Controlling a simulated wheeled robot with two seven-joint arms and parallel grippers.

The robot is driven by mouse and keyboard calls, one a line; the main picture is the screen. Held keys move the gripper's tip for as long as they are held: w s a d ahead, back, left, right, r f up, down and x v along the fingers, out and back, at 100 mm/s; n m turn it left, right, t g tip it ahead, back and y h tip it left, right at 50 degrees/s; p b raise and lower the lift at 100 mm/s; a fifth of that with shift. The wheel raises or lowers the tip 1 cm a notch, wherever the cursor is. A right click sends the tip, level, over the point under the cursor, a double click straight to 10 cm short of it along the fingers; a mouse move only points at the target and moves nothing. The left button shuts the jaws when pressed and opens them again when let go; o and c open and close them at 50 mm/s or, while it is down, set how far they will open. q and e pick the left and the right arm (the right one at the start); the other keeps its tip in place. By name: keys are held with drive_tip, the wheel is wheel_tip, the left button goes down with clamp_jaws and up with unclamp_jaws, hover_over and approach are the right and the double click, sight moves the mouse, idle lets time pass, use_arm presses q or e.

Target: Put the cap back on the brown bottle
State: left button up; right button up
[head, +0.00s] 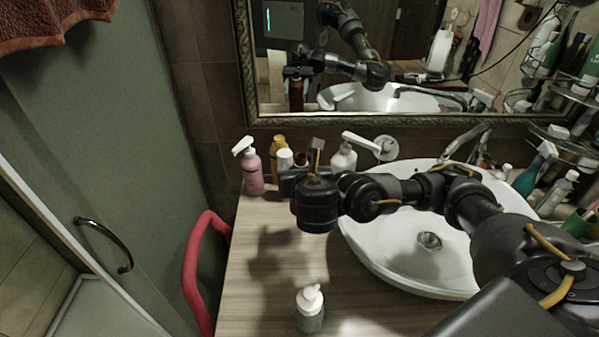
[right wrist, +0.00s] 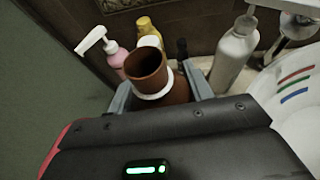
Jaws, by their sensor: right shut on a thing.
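The brown bottle (right wrist: 179,88) is between the two grey fingers of my right gripper (right wrist: 160,94) in the right wrist view. An open, hollow brown mouth (right wrist: 147,66) with a white collar (right wrist: 155,94) below it faces the camera. In the head view only a little of the brown bottle (head: 301,159) shows behind my right gripper (head: 303,168), which is shut on it at the back of the counter. I cannot pick out a separate cap for certain in either view. My left gripper is not in view.
A pink spray bottle (head: 253,172), a yellow bottle (head: 278,147) and a white-topped bottle (head: 285,160) stand close by at the back left. A grey-white bottle (head: 343,160) is right of the gripper, near the basin (head: 390,262). A white pump bottle (head: 310,308) stands in front.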

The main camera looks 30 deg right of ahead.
drive_tip(key=shift+r, duration=0.15)
idle(0.3)
drive_tip(key=o, duration=0.4)
drive_tip(key=c, duration=0.7)
